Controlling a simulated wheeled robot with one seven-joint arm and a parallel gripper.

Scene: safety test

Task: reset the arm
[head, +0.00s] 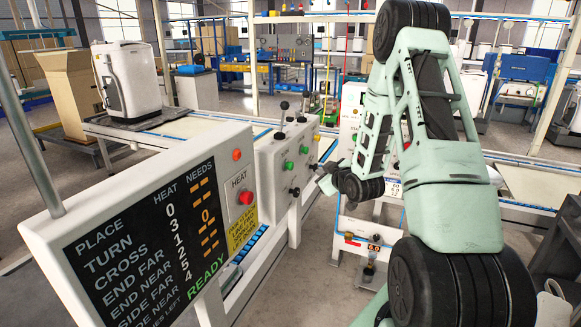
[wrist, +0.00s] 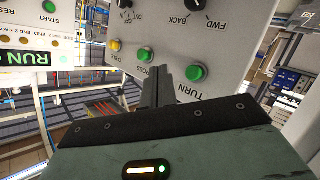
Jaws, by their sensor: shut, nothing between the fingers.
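My gripper (head: 322,174) is in front of the white control box (head: 277,160) in the head view. In the wrist view its two dark fingers (wrist: 158,86) are together and empty, pointing at the box's face. The fingertips are close to the green button marked CROSS (wrist: 146,55) and the green button marked TURN (wrist: 197,73); I cannot tell if they touch. A yellow button marked TABLE (wrist: 115,46) is to their left. Another panel with a green START button (wrist: 49,7) and part of the word RESET is at the wrist view's upper left.
A slanted display board (head: 150,235) lists PLACE, TURN, CROSS and other rows, with READY in green. A red HEAT button (head: 246,197) is beside it. Levers (head: 284,106) stand on the control box. A white machine (head: 127,80) is on a conveyor behind.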

